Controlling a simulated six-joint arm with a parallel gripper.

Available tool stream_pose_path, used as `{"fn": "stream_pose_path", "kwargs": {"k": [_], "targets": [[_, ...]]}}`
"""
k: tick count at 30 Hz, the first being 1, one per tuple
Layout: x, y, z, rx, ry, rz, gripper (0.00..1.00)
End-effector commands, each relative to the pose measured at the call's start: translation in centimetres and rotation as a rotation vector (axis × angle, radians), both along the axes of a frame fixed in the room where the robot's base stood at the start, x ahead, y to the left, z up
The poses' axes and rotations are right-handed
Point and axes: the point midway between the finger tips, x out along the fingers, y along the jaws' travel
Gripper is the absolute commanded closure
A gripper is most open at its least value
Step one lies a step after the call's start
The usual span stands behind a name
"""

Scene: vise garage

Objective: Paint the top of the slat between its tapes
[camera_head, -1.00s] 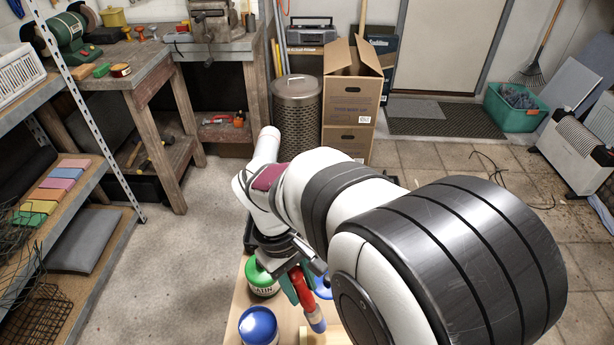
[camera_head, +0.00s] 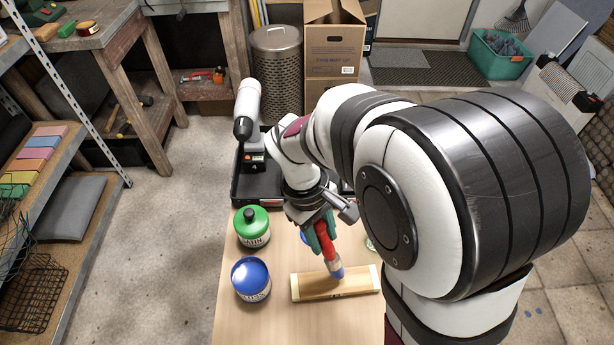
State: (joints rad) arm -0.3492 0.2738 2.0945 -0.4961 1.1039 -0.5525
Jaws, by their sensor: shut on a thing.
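The slat (camera_head: 328,286) is a pale wooden strip lying crosswise on the wooden table top. A cream tape (camera_head: 294,288) wraps its left end and another cream tape (camera_head: 375,279) its right end. The top between them looks like bare wood. My gripper (camera_head: 318,238) is shut on a red-handled brush (camera_head: 325,247). The brush is tilted, with its blue-tinted tip pointing down over the middle of the slat; I cannot tell whether it touches.
A black tray (camera_head: 238,187) lies at the back of the table. Something blue is mostly hidden behind my gripper. My arm covers the table's right side. A shelf rack (camera_head: 88,150) stands to the left, with bare floor between.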

Motion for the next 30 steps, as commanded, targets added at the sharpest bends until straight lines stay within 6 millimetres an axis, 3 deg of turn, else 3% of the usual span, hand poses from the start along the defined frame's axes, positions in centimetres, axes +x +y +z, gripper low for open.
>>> {"fn": "stream_pose_path", "kwargs": {"k": [30], "targets": [[0.9,-9.1,0.0,0.001,-0.001,-0.001,1.0]]}}
